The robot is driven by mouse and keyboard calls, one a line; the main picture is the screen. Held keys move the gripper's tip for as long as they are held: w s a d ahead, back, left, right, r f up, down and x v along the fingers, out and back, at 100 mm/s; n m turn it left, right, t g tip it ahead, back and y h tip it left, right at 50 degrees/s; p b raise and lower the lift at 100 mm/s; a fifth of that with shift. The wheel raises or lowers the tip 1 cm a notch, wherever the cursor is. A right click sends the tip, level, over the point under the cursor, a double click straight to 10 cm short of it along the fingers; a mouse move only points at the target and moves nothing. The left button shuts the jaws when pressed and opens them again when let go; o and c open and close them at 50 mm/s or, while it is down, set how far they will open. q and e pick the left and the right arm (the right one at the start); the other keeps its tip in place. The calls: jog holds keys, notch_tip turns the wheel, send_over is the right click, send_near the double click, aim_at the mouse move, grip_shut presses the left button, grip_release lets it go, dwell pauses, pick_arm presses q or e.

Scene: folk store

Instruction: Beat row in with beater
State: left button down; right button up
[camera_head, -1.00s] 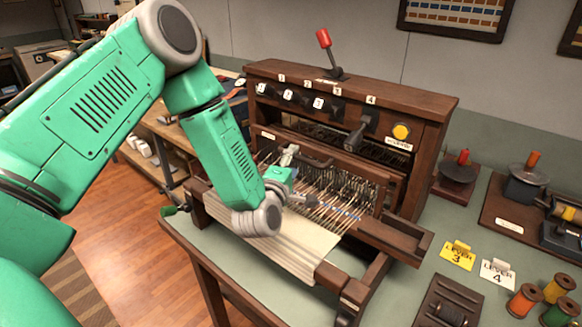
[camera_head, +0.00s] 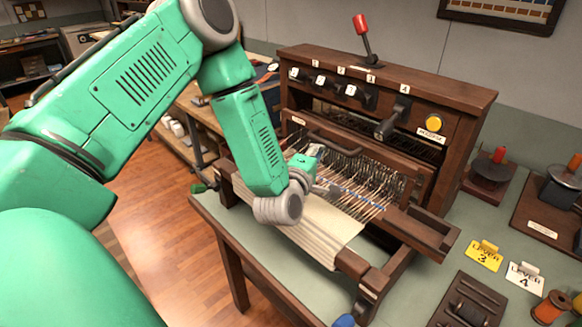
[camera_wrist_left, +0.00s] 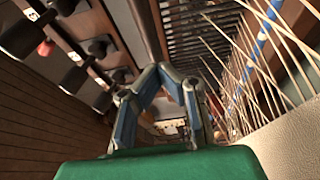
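The loom (camera_head: 390,75) is a dark wooden frame on a green-grey table. Its beater (camera_head: 400,180) is a wooden bar frame with a dark handle, standing in front of the lever panel. Pale warp threads (camera_head: 365,205) run from it to cream cloth (camera_head: 325,232) at the front. My left gripper (camera_head: 318,170) is over the threads, close in front of the beater handle. In the left wrist view its fingers (camera_wrist_left: 158,72) lean together near a dark bar (camera_wrist_left: 148,30); whether they grip it is unclear. My right gripper is not in view.
Several black levers (camera_head: 365,97) and one red-knobbed lever (camera_head: 362,35) stick out of the loom. A yellow button (camera_head: 433,123) is on its right. Lever 3 (camera_head: 484,256) and lever 4 (camera_head: 524,277) cards and a spool (camera_head: 550,307) lie at the right.

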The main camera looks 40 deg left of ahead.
pick_arm(q)
jog(key=shift+s+a, duration=0.15)
jog(key=shift+s, duration=1.75)
jog(key=shift+s+a, duration=0.2)
jog(key=shift+s, duration=1.75)
jog(key=shift+s+a, duration=0.15)
jog(key=shift+s, duration=1.75)
jog(key=shift+s+b, duration=0.55)
jog(key=shift+s, duration=0.75)
jog(key=c, duration=1.1)
grip_release()
